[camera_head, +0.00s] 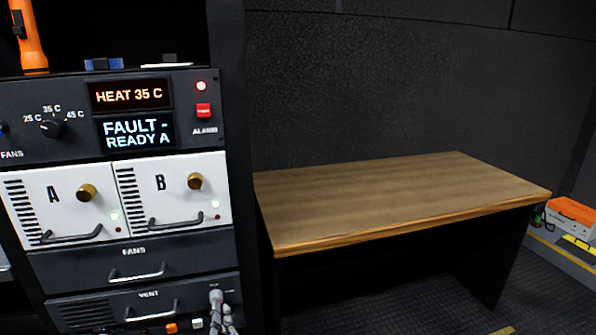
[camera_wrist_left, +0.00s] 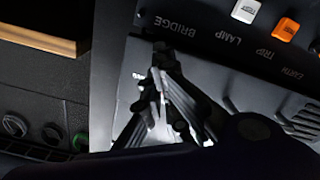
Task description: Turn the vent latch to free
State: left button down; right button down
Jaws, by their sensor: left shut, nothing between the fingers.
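The dark vent panel (camera_head: 188,302) is the low drawer front of the rack, marked VENT, with slots and a bar handle (camera_head: 142,317). My left gripper (camera_head: 217,298) reaches up from the bottom edge to its right part, where small lettering shows. The latch cannot be told apart from the grey fingers there. In the left wrist view the left gripper (camera_wrist_left: 156,82) has its fingertips together against or close before a grey panel, below the word BRIDGE. The gripper is shut with nothing seen between its fingers. Contact with the latch cannot be made out. My right gripper is out of view.
White (camera_wrist_left: 246,10) and orange (camera_wrist_left: 285,28) buttons sit near the gripper. Above the vent are the fans drawer (camera_head: 190,255) and white modules A (camera_head: 40,195) and B (camera_head: 150,190). The display (camera_head: 136,132) reads FAULT - READY A. A bare wooden table (camera_head: 400,195) stands right.

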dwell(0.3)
pick_arm(q)
jog(key=shift+a+r+p, duration=0.3)
jog(key=shift+r+p, duration=0.2)
jog(key=shift+p, duration=0.25)
dwell(1.4)
jog(key=shift+r+p, duration=0.1)
jog(key=shift+p, duration=0.3)
jog(key=shift+p, duration=0.8)
jog(key=shift+s+a, duration=0.1)
jog(key=shift+f, duration=0.2)
jog(key=p+v, duration=0.2)
jog(key=v, duration=0.4)
jog(key=shift+f, duration=0.25)
dwell(0.4)
